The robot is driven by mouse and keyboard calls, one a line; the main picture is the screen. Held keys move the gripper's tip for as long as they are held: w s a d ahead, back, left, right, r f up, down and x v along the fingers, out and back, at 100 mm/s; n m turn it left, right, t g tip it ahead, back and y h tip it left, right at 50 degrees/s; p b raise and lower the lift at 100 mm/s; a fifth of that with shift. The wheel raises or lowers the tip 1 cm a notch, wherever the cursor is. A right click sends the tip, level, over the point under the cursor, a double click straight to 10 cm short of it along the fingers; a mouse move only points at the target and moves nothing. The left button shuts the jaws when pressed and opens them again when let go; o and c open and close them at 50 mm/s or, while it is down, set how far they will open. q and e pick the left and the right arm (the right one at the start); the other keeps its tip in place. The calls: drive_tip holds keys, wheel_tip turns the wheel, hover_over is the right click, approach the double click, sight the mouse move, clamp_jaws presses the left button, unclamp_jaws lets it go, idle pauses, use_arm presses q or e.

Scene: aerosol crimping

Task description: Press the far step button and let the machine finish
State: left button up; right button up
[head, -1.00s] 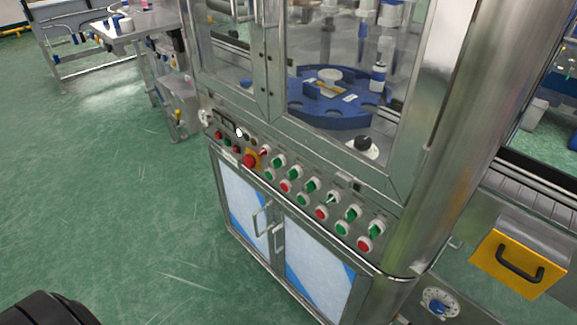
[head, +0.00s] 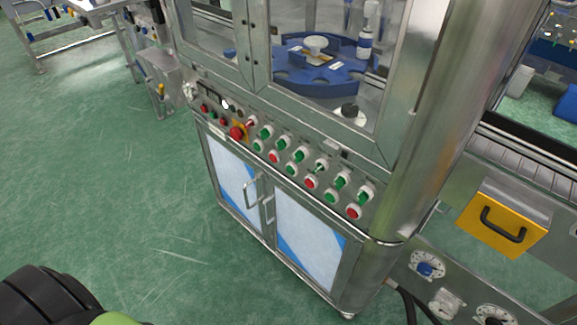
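The machine's control panel (head: 284,166) runs along the front of the steel cabinet. It carries rows of green and red buttons with switches above. At the panel's right end are a green switch (head: 366,192) and a red button (head: 353,212). A red emergency knob (head: 237,133) and small red and green buttons (head: 203,107) sit at the left end. I cannot tell which one is the far step button. Behind the glass, a blue rotary table (head: 318,68) holds a white-and-blue can (head: 365,42). Neither gripper is in view.
Two lower cabinet doors (head: 308,238) with handles are closed. A yellow box with a black handle (head: 503,222) and a conveyor (head: 530,158) stand at the right. A bench (head: 92,8) is at the top left. Green floor (head: 110,180) is clear in front of the machine.

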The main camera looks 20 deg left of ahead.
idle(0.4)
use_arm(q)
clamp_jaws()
